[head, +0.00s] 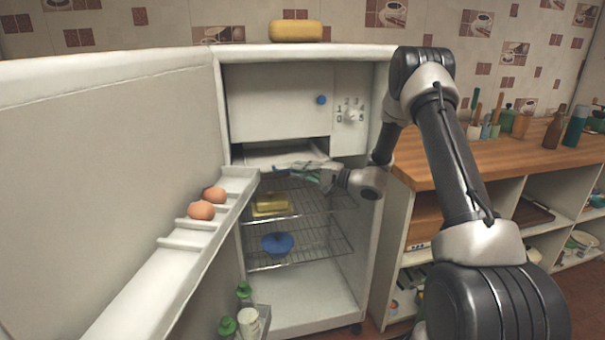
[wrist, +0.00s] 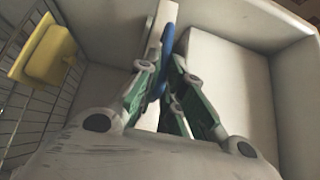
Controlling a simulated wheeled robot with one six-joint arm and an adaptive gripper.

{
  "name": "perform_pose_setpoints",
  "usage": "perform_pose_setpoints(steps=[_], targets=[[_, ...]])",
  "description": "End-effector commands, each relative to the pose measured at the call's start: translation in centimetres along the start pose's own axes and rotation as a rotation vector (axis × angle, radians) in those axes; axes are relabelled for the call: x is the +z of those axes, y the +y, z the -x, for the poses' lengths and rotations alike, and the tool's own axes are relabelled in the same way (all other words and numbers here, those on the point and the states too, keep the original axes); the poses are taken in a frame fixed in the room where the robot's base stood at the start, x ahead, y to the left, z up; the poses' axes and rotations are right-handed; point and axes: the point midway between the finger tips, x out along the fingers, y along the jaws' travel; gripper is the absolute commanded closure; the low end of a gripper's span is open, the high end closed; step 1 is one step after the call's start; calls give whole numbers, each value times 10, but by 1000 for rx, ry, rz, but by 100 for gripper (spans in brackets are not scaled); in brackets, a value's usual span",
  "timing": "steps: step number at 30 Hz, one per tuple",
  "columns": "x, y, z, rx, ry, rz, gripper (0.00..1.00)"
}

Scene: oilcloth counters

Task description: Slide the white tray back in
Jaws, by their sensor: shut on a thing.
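The white tray (head: 285,152) is at the top of the open fridge, just under the freezer door, and its front sticks out. My gripper (head: 285,170) is at the tray's front, reaching in from the right. In the wrist view the green-padded fingers (wrist: 164,75) are closed together on a blue part (wrist: 165,60), which looks like the tray's handle. The fingers hide part of it. How far the tray is inside is hard to tell.
The fridge door (head: 110,170) stands open at left, with eggs (head: 201,210) on its shelf. The freezer door (head: 280,100) has a blue knob. Below are wire racks with a yellow dish (head: 270,204) and a blue bowl (head: 277,244). A wooden counter (head: 470,160) is at right.

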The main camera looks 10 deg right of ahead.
Motion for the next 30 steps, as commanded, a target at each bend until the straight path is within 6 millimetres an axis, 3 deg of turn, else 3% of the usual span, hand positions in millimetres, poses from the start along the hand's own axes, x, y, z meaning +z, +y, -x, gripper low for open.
perform_pose_setpoints(steps=[30], targets=[[-59,1,-47,-1,0,2,100]])
